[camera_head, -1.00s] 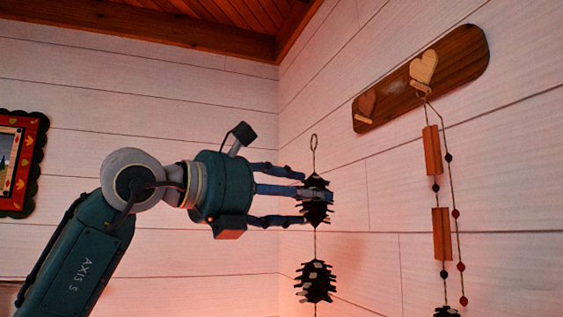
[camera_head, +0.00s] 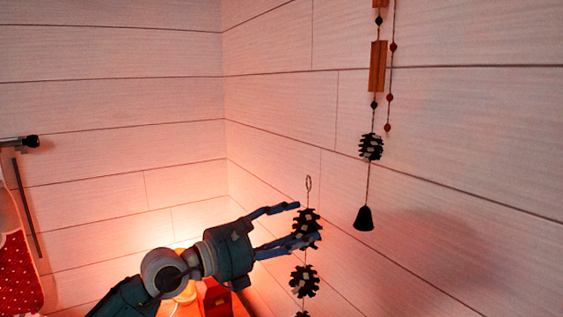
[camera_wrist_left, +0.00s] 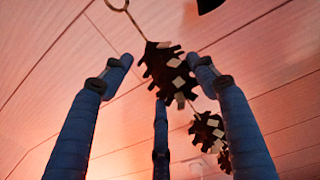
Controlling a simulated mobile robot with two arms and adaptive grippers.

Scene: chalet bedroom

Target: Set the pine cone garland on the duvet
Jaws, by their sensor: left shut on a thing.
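The pine cone garland (camera_head: 304,280) is a string of dark, spiky cones with pale flecks and a ring at its top. My left gripper (camera_head: 305,224) is shut on its top cone, and the garland hangs upright below, its lower end cut off by the frame. In the left wrist view the top cone (camera_wrist_left: 168,72) lies between the fingers of the left gripper (camera_wrist_left: 162,66), with another cone (camera_wrist_left: 210,132) beyond. I cannot make out the duvet for certain. My right gripper is not in view.
A second hanging string with wooden blocks, beads, a cone and a dark bell (camera_head: 364,219) hangs to the right of the garland, apart from it. A red white-dotted cloth (camera_head: 18,272) is at the left edge. A glowing lamp (camera_head: 186,292) and a red object (camera_head: 217,298) are low behind my arm.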

